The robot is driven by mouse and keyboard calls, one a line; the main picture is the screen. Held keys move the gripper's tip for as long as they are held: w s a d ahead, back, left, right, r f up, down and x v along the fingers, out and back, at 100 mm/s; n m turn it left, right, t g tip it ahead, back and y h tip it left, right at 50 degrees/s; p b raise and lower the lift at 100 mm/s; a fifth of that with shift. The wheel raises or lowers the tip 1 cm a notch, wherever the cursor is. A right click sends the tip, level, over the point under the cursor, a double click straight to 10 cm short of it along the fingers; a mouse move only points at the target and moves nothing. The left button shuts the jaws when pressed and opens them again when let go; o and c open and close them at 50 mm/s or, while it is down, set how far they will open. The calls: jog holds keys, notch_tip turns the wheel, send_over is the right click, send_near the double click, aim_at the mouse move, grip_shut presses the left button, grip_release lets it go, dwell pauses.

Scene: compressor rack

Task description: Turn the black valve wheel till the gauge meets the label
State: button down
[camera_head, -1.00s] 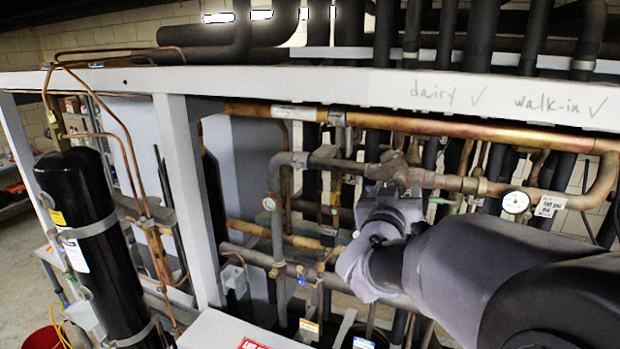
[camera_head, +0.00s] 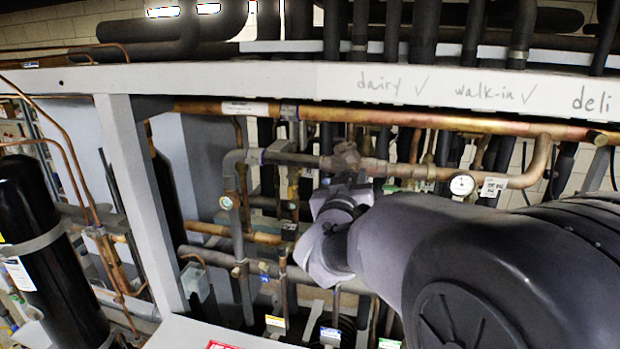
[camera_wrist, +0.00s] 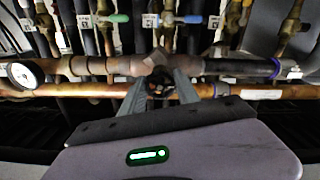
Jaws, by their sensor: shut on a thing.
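The black valve wheel (camera_wrist: 158,82) shows in the wrist view as a small dark shape between the two fingers of my gripper (camera_wrist: 160,88), which is shut on it. It sits at the valve body on a horizontal pipe. In the head view my wrist hides the wheel, and my gripper reaches up to the valve body (camera_head: 345,160). The round white gauge (camera_head: 462,185) is on the pipe to the right; it also shows at the left edge of the wrist view (camera_wrist: 25,73). Its needle is too small to read.
A copper pipe (camera_head: 390,117) runs above the valve pipe. A white beam (camera_head: 240,78) with handwriting crosses above, and a white post (camera_head: 143,200) stands at left. A black cylinder (camera_head: 35,250) is at far left. Pipes crowd the space around my gripper.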

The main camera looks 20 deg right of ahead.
jog(key=n+p, duration=0.1)
jog(key=n, duration=0.3)
jog(key=shift+n+p, duration=0.45)
jog(key=shift+n, duration=1.55)
jog(key=c, duration=0.9)
grip_release()
jog(key=b+v, duration=0.2)
jog(key=v, duration=1.5)
jog(key=shift+s+b, duration=0.2)
jog(key=shift+b, duration=0.2)
jog(key=shift+a, duration=0.15)
